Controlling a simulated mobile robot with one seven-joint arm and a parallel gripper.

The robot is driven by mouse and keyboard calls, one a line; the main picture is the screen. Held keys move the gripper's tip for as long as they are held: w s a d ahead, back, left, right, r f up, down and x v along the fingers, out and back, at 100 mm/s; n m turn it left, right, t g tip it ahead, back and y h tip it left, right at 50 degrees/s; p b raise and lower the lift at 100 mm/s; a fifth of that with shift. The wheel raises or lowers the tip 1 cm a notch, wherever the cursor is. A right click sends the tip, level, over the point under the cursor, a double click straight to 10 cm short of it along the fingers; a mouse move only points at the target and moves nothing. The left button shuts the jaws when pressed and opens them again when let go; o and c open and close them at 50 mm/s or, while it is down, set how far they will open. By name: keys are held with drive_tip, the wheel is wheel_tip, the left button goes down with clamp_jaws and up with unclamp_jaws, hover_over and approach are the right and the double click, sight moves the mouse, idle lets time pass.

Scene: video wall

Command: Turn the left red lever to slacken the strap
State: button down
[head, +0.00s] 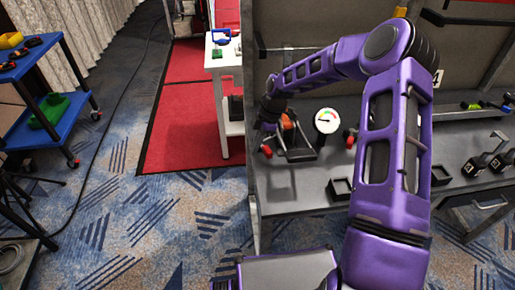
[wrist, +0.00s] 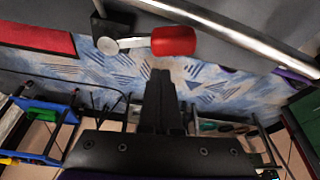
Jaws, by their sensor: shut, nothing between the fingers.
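The left red lever (head: 266,151) sits near the left end of the grey bench, beside a dark frame holding an orange object (head: 288,122). In the wrist view its red grip (wrist: 173,41) is on a short metal arm that runs left to a dark pivot block (wrist: 106,32). My gripper (wrist: 160,74) is shut and empty. Its fingertips show just below the red grip in that picture, apart from it. In the head view my gripper (head: 264,134) is above the lever and partly hidden by my wrist. I cannot make out the strap clearly.
A round white gauge (head: 326,120) stands right of the orange object, with a second red lever (head: 350,136) beyond it. A bright metal bar (wrist: 228,32) passes close to the red grip.

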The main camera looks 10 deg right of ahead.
drive_tip(key=shift+w+a, duration=0.15)
wheel_tip(320, 180, up, 10)
drive_tip(key=shift+a+f, duration=0.25)
drive_tip(key=shift+a, duration=0.05)
idle(0.5)
idle(0.4)
